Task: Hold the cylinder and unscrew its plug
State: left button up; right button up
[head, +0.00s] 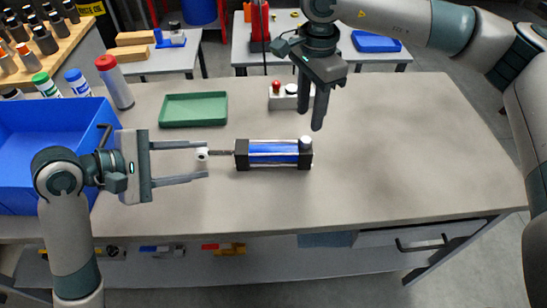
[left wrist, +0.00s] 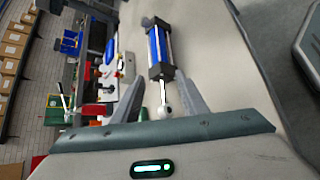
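The blue cylinder (head: 272,152) with black end blocks lies on the workbench, its rod pointing left to a pale rod eye (head: 202,154). A white plug (head: 305,141) sits on top of its right end block. My left gripper (head: 207,164) is open, its fingers pointing right on either side of the rod eye, with gaps visible. The left wrist view also shows the cylinder (left wrist: 158,50) beyond the fingers, with the rod eye (left wrist: 163,112) between them. My right gripper (head: 313,105) hangs above the bench, pointing down, behind and above the plug; its fingers appear apart and empty.
A green tray (head: 194,109) and a small box with a red button (head: 290,97) stand behind the cylinder. A blue bin (head: 45,130) and several spray cans or bottles (head: 115,82) are at the left. The bench's right side (head: 420,140) is clear.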

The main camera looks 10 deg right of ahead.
aim_at(247, 154)
pick_arm(q)
jog(key=shift+w+d+f, duration=0.1)
jog(key=shift+w+d, duration=0.05)
jog(key=x, duration=1.7)
grip_shut()
